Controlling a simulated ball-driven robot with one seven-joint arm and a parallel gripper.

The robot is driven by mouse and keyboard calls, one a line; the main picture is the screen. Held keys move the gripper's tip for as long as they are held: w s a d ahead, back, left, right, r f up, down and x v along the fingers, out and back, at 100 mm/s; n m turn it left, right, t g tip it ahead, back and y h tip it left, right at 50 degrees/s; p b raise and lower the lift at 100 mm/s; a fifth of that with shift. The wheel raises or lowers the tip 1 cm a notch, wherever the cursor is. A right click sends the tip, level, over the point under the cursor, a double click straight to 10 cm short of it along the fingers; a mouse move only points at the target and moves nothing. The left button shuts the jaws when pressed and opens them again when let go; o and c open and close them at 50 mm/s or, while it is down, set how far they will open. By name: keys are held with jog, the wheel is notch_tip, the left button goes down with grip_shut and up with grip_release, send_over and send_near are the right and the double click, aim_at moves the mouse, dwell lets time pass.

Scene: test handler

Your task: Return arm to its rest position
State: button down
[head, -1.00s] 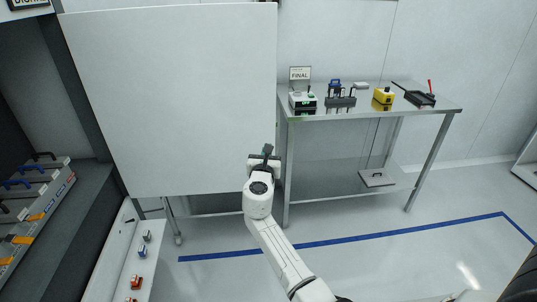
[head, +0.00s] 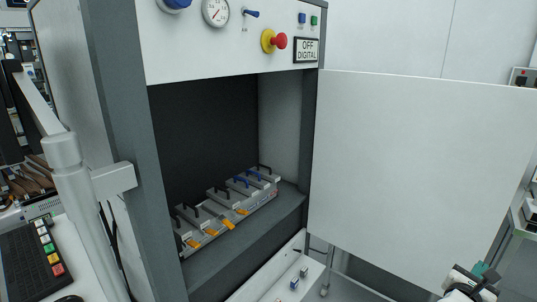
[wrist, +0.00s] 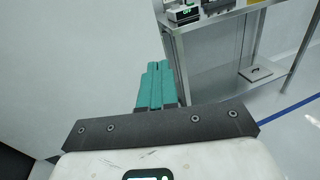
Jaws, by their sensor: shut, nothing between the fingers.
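My gripper (head: 486,277) shows at the lower right of the head view, in front of the lower right corner of the open white door (head: 415,175). In the wrist view its teal fingers (wrist: 156,86) lie side by side, shut with nothing between them. The wrist view shows the pale door panel (wrist: 80,60) on the left beyond the fingers. Whether the fingers touch the door cannot be told. Most of my arm is out of the head view.
The cabinet's open bay holds a row of grey fixtures (head: 231,206) with orange and blue handles. A keyboard (head: 35,262) is at lower left. A metal table (wrist: 212,20) stands right of the fingers in the wrist view. Open floor (wrist: 285,135) lies further right.

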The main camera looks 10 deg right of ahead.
jog(key=s+a+f+m+g+y, duration=0.3)
jog(key=s+a+f+m+y, duration=0.4)
jog(key=s+a+f+m, duration=0.7)
jog(key=s+a+f+m+g+y, duration=0.1)
jog(key=s+a+m+y, duration=0.3)
jog(key=a, duration=0.5)
jog(key=s+a+f+m+g+y, duration=0.2)
jog(key=s+a+f+m+y, duration=0.1)
jog(key=s+a, duration=0.5)
jog(key=shift+a+m+y, duration=0.7)
jog(key=shift+a+y, duration=0.1)
jog(key=shift+y, duration=0.3)
